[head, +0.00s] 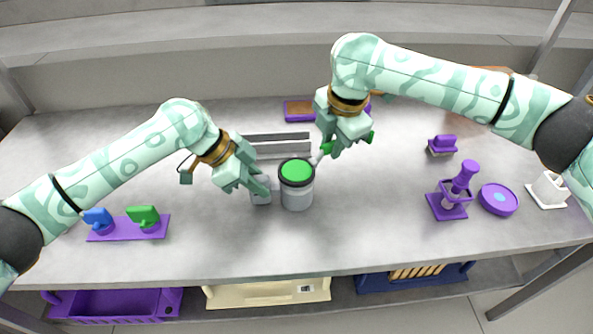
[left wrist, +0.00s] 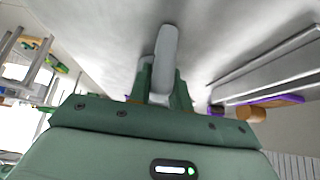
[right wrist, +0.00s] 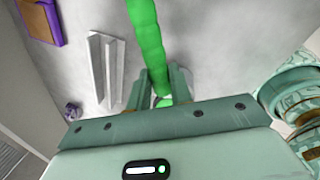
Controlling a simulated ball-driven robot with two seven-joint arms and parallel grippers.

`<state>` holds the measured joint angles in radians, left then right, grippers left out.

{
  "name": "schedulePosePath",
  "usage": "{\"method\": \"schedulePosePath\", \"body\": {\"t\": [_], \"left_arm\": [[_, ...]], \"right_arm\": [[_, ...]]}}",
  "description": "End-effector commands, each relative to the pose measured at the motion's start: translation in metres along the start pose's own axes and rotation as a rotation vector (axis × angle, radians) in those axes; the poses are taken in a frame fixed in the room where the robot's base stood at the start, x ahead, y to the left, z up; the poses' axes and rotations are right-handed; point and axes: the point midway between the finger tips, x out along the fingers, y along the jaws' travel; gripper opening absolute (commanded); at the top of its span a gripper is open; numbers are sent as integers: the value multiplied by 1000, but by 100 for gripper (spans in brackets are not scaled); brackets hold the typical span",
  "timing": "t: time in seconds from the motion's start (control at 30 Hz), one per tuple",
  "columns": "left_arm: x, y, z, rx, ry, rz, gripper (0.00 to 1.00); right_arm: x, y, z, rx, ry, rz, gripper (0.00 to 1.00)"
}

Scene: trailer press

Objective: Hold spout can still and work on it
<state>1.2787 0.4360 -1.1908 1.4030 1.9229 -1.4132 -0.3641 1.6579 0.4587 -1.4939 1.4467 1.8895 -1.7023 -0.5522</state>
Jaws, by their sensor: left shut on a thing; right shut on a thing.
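The spout can (head: 297,196) stands upright on the table, a grey cylinder with a dark rim and a bright green top. A grey spout-like piece sticks out at its upper right. My left gripper (head: 262,187) is shut at the can's left side on a grey handle; the left wrist view shows this rounded grey bar (left wrist: 166,48) between the fingers. My right gripper (head: 340,145), above and right of the can, is shut on a green segmented bar (right wrist: 146,35). Green parts of it show on both sides of the gripper in the head view. Its contact with the can is unclear.
A grey angled rail (head: 280,147) lies behind the can. A purple plate (head: 128,233) with blue and green knobs is at left. A purple stand (head: 446,205), a round purple dish (head: 498,199) and a white cup (head: 549,188) are at right. The table's front middle is clear.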

Motion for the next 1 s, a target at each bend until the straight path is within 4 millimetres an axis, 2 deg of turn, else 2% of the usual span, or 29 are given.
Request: {"method": "schedulePosePath", "body": {"t": [0.43, 0.77, 0.87, 1.0], "left_arm": [[2, 1, 3, -2, -6, 3, 0], [2, 1, 3, -2, -6, 3, 0], [2, 1, 3, -2, -6, 3, 0], [2, 1, 3, -2, -6, 2, 0]], "right_arm": [[0, 2, 0, -26, 6, 1, 0], [-11, 4, 1, -26, 4, 1, 0], [-12, 1, 0, 11, -3, 1, 0], [-15, -11, -2, 149, -30, -1, 0]]}}
